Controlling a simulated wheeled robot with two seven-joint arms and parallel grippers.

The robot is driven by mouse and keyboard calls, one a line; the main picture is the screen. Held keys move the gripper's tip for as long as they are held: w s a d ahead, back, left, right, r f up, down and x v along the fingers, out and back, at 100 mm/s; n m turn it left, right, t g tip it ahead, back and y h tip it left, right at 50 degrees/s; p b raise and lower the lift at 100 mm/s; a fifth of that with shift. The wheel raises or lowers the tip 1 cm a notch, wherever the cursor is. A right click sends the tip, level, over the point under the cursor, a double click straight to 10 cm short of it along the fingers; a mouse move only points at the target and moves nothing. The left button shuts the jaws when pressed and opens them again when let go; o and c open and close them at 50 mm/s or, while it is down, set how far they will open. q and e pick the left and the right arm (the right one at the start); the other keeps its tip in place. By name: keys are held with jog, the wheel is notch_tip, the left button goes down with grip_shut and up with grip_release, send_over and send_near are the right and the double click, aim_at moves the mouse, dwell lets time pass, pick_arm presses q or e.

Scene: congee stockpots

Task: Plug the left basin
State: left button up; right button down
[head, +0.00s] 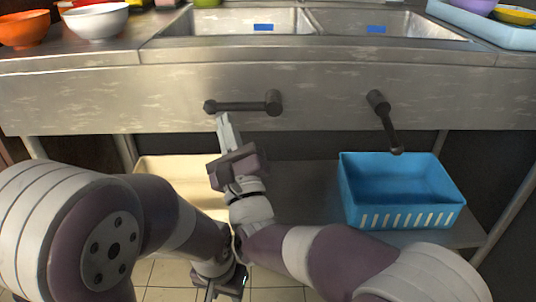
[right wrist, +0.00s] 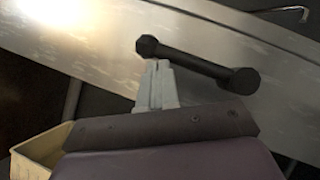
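The left basin (head: 225,22) is a steel sink at the top of the head view, with a blue mark on its wall. Below it, on the steel front panel, a dark lever handle (head: 240,106) lies about level, its pivot at the right and its knob at the left. My right gripper (head: 224,120) is just under the knob end, fingers pointing up, close together and seemingly empty. In the right wrist view the fingertips (right wrist: 158,65) sit right beneath the lever (right wrist: 195,66); contact cannot be told. My left gripper (head: 222,288) is low at the bottom edge, its fingers unclear.
The right basin (head: 385,22) has its own lever (head: 386,122), slanting down. A blue basket (head: 402,212) stands on the lower shelf, with a cream bin (head: 180,170) at left. An orange bowl (head: 25,30), a white bowl (head: 96,20) and a light-blue tray (head: 480,27) are on the counter.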

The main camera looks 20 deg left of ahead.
jog(key=b+v, duration=0.9)
jog(key=v, duration=0.3)
jog(key=shift+s+d, duration=0.15)
jog(key=shift+s, duration=0.2)
jog(key=shift+f, duration=0.1)
